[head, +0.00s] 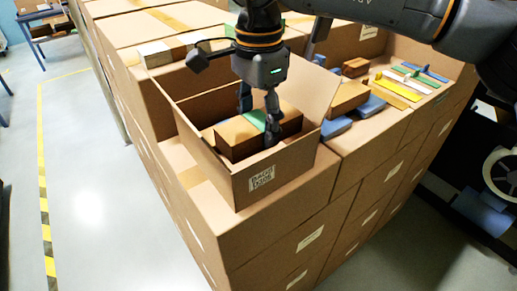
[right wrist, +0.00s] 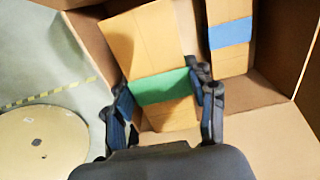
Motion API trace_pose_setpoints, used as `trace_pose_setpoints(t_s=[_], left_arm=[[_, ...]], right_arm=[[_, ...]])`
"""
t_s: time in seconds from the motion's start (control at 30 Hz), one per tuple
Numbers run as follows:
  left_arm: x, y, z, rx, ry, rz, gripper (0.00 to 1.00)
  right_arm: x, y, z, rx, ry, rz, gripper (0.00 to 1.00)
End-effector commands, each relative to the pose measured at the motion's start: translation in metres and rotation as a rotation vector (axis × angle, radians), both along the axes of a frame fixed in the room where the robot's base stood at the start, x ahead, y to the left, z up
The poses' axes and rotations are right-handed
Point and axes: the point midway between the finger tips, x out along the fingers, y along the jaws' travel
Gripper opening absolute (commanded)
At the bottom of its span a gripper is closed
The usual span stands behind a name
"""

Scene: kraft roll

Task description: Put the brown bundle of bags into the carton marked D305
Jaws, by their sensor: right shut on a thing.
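The brown bundle of bags (head: 236,134) has a green band around its middle. My right gripper (head: 258,118) points down into the open carton and is shut on the bundle across the green band. In the right wrist view, the bundle (right wrist: 148,45) lies between the two fingers of the gripper (right wrist: 165,92). The open carton (head: 225,176) has a white label on its front; the small print seems to include 305. The bundle is within the carton walls; whether it touches the bottom is unclear. My left gripper is not in view.
Another brown bundle with a blue band (right wrist: 230,35) lies in the carton, beside the held one. Right of the carton are a brown bundle (head: 348,98), blue items (head: 336,127) and a yellow strip (head: 397,89). Closed boxes support everything. The floor (head: 100,170) at left is clear.

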Motion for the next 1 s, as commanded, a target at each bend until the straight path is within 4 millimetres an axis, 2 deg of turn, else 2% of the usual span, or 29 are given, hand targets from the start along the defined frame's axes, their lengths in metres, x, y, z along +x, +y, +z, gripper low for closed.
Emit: trace_pose_setpoints(t_s=[0.1,0.23,0.53,0.93,0.97,1.0], left_arm=[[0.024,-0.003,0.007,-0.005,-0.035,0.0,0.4],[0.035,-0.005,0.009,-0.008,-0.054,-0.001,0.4],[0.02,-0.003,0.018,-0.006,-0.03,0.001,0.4],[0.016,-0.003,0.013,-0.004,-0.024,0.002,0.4],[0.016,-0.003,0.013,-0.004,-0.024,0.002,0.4],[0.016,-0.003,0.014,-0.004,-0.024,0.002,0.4]], right_arm=[[-0.001,0.0,-0.017,0.0,0.001,0.001,0.19],[0.0,0.0,-0.027,0.0,0.0,0.0,0.19],[-0.001,0.0,-0.067,0.001,0.0,0.001,0.19],[0.0,0.0,-0.076,0.002,-0.001,0.0,0.19],[0.0,0.0,-0.075,0.002,-0.001,0.0,0.58],[0.0,0.0,-0.074,0.002,-0.001,0.0,0.65]])
